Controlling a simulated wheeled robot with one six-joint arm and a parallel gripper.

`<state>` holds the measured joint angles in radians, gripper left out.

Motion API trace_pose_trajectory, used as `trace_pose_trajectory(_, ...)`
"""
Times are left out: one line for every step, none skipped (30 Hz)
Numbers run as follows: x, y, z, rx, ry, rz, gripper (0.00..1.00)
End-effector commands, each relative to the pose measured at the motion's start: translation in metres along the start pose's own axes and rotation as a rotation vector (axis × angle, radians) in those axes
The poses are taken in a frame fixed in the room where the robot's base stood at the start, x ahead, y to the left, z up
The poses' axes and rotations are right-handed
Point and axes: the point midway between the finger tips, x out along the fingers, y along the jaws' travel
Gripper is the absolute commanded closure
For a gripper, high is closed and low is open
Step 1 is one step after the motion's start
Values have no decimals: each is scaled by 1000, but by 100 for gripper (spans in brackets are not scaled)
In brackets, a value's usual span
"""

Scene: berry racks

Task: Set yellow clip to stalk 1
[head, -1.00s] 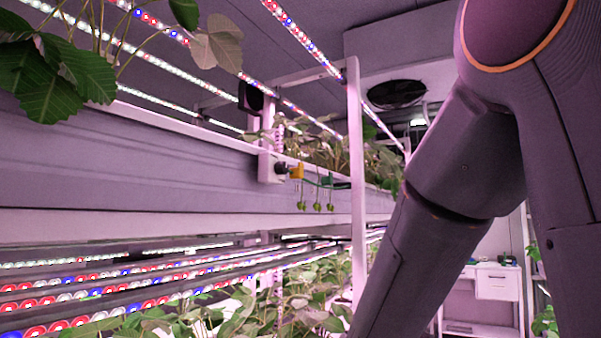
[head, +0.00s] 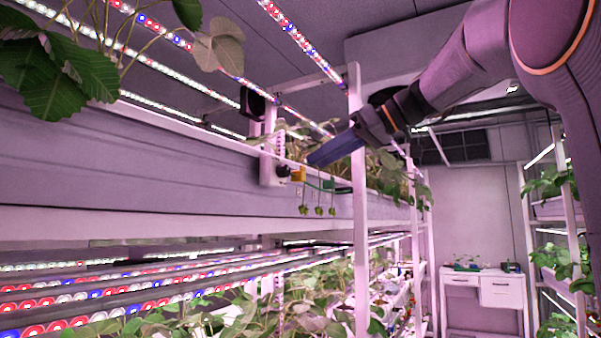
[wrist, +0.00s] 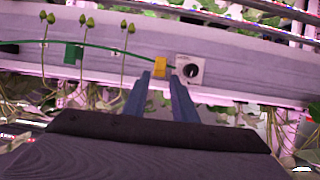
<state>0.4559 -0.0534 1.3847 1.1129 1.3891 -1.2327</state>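The yellow clip (head: 298,174) sits on a green line at the gutter's face, beside a small box with a black round part; it also shows in the wrist view (wrist: 160,67). My gripper (head: 312,160) is just above and right of the clip in the head view. In the wrist view my gripper (wrist: 160,77) is open, with the clip showing between its two blue fingertips; I cannot tell whether it is touching. Three budded stalks (wrist: 127,40) cross the line, and their buds hang below it in the head view (head: 318,211). No number labels are legible.
A green clip (wrist: 73,53) is farther along the line. The boxed part with the black knob (wrist: 189,70) is close beside the right finger. A white rack post (head: 358,220) stands near my arm. Leafy plants rise above the gutter (head: 120,165).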

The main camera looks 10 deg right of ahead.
Motion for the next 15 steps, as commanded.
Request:
trace_pose_trajectory(7, -1, -1, 2, -1, -3, 75)
trace_pose_trajectory(11, -1, 0, 2, -2, -4, 75)
trace_pose_trajectory(18, -2, 0, 3, -3, -4, 75)
trace_pose_trajectory(23, -1, 0, 3, -3, -3, 75)
trace_pose_trajectory(28, -1, -1, 4, -3, -4, 75)
trace_pose_trajectory(34, -1, 0, 4, -3, -3, 75)
trace_pose_trajectory(39, -1, 0, 5, -4, -3, 75)
trace_pose_trajectory(43, -1, 0, 5, -4, -3, 75)
trace_pose_trajectory(49, -1, 0, 4, -4, -3, 75)
trace_pose_trajectory(52, 0, 0, 4, -4, -2, 75)
trace_pose_trajectory(56, 0, 0, 4, -3, -1, 75)
trace_pose_trajectory(60, -1, 0, 4, -3, -2, 75)
trace_pose_trajectory(62, -1, 0, 4, -3, -1, 75)
trace_pose_trajectory(64, 0, 1, 4, -3, 0, 75)
trace_pose_trajectory(66, 0, 1, 4, -3, 1, 75)
